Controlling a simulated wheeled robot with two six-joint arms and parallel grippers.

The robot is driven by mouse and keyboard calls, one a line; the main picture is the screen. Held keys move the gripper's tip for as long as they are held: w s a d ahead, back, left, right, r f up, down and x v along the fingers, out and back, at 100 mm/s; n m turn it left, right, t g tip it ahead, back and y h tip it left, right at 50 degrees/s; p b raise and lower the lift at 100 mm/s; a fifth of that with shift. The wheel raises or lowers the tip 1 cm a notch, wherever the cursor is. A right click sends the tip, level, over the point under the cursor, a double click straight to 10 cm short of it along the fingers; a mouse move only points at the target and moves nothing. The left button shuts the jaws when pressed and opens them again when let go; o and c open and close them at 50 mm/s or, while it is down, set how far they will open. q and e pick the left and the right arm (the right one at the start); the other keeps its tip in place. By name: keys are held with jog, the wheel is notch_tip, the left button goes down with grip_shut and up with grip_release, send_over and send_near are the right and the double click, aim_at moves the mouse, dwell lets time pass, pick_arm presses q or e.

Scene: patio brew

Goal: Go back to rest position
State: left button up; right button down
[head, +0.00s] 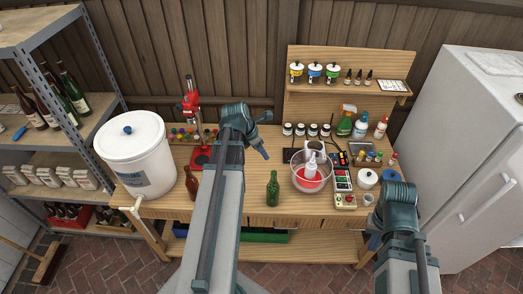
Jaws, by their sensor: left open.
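My left arm reaches up over the middle of the workbench (325,218). Its gripper (266,136) is open, with nothing seen between the fingers, above the back half of the bench. My right arm comes in at the lower right, and its gripper (376,241) is near the bench's front right corner. The right fingers are mostly hidden by the arm, so I cannot tell their state or whether they hold anything.
A green bottle (272,189) and a brown bottle (192,184) stand on either side of my left arm. A fridge (470,150) stands right.

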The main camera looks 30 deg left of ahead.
dwell(0.5)
pick_arm(q)
jog(key=s+d+f+m+g+y+b, duration=0.1)
jog(key=s+d+f+m+b, duration=0.2)
jog(key=d+f+m+b, duration=0.5)
jog(key=s+d+f+m+g+y+b, duration=0.1)
jog(key=s+d+f+m+b, duration=0.3)
jog(key=d+f+m+b, duration=0.4)
jog(key=s+d+f+m+g+y+b, duration=0.1)
jog(key=d+f+m+b, duration=0.7)
jog(key=d+m, duration=0.9)
jog(key=s+f+m+g, duration=0.1)
jog(key=s+m, duration=0.1)
jog(key=shift+s+f, duration=0.3)
jog(key=shift+s, duration=0.05)
pick_arm(e)
notch_tip(320, 180, down, 24)
jog(key=shift+n, duration=0.3)
pick_arm(q)
jog(key=shift+a, duration=0.2)
pick_arm(e)
jog(key=shift+w+a, duration=0.1)
